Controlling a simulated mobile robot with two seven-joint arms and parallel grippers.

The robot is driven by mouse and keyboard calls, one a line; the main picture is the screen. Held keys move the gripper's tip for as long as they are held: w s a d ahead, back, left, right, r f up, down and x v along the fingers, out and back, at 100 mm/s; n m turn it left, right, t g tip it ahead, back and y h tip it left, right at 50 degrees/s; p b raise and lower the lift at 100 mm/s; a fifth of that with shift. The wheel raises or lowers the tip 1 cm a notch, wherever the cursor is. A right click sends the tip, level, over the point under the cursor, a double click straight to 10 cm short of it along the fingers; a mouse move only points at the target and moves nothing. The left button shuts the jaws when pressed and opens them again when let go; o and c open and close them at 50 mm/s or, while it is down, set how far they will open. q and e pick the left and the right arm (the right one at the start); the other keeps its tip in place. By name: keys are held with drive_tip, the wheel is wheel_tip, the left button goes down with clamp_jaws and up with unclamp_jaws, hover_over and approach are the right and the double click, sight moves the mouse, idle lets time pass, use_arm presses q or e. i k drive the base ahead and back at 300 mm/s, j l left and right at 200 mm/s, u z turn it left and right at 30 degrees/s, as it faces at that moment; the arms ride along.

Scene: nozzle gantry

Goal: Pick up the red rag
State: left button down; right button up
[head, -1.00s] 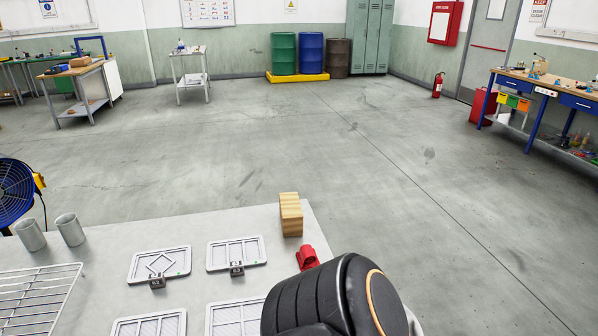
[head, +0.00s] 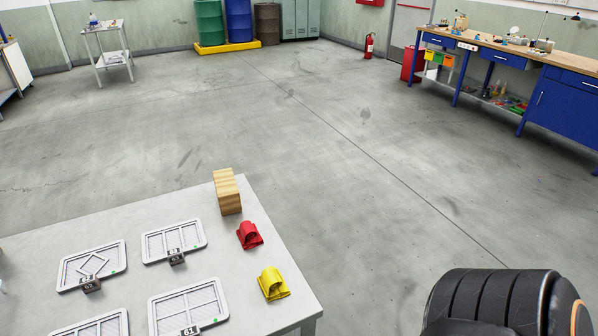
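The red rag (head: 249,235) lies folded, with a raised loop, near the right edge of the light grey table (head: 190,195). It is in full view with nothing touching it. A similar yellow folded piece (head: 272,283) lies nearer to me, apart from it. Neither of my grippers is in view. A dark, rounded link of my own arm shows at the bottom right, away from the table.
A wooden block (head: 228,192) stands just behind the red rag at the table's corner. Several grey framed panels, such as this one (head: 174,240), lie to its left. Open floor (head: 400,190) lies beyond the table; a blue workbench (head: 500,65) stands far right.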

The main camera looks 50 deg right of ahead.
sight(248, 234)
drive_tip(key=z, duration=1.1)
drive_tip(key=l+u, duration=0.2)
drive_tip(key=k+l+u, duration=0.2)
drive_tip(key=i+l, duration=0.05)
